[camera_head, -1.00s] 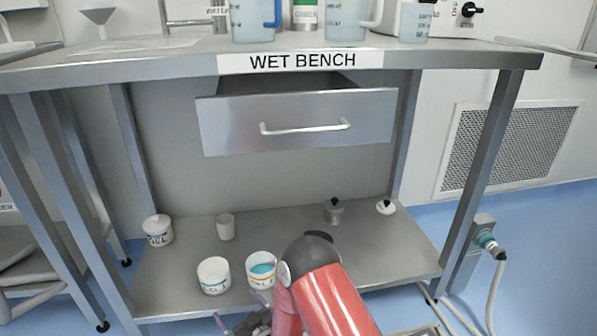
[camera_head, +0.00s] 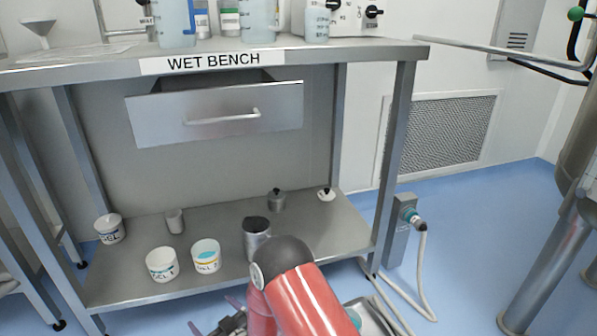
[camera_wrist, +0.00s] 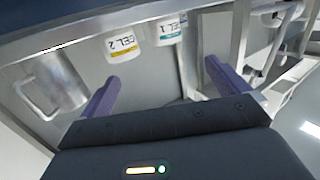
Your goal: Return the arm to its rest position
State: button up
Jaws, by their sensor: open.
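My gripper shows in the wrist view (camera_wrist: 160,90) with its two purple fingers spread wide apart and nothing between them. In the head view my red arm rises from the bottom edge in front of the bench, and the gripper (camera_head: 222,318) is partly cut off at the bottom left of it. The wrist view shows tubs labelled CEL 2 (camera_wrist: 122,42) and CEL 1 (camera_wrist: 167,32) beyond the fingers, apart from them. A metal mug (camera_wrist: 52,88) is at the left there.
The wet bench (camera_head: 90,68) has an open drawer (camera_head: 215,115). On its lower shelf (camera_head: 130,280) stand white tubs (camera_head: 161,264), a metal mug (camera_head: 257,238) and a small metal pot (camera_head: 277,200). A grey post with a hose (camera_head: 398,235) stands right of it. Blue floor (camera_head: 460,220) is open further right.

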jog(key=w+d+r+h+p, duration=0.1)
jog(key=w+d+r, duration=0.15)
jog(key=r, duration=0.25)
jog(key=w+d+r+m+h+p, duration=0.1)
jog(key=w+d+r+h, duration=0.15)
jog(key=r, duration=0.35)
jog(key=w+d+r+h+p, duration=0.1)
jog(key=w+d+r, duration=0.1)
jog(key=d+r, duration=0.25)
jog(key=s+d+r+m+g+h+p, duration=0.1)
jog(key=s+d+r+m+h+p, duration=0.15)
jog(key=d+r, duration=0.75)
jog(key=s+d+r+m+g+h+p, duration=0.3)
jog(key=s+d+r+m+h+p, duration=0.15)
jog(key=s+d+r, duration=1.25)
jog(key=s+d+m+g, duration=0.1)
jog(key=s+g, duration=0.1)
jog(key=s, duration=0.8)
jog(key=shift+s+d+f+h, duration=0.3)
jog(key=shift+s+f+h, duration=0.05)
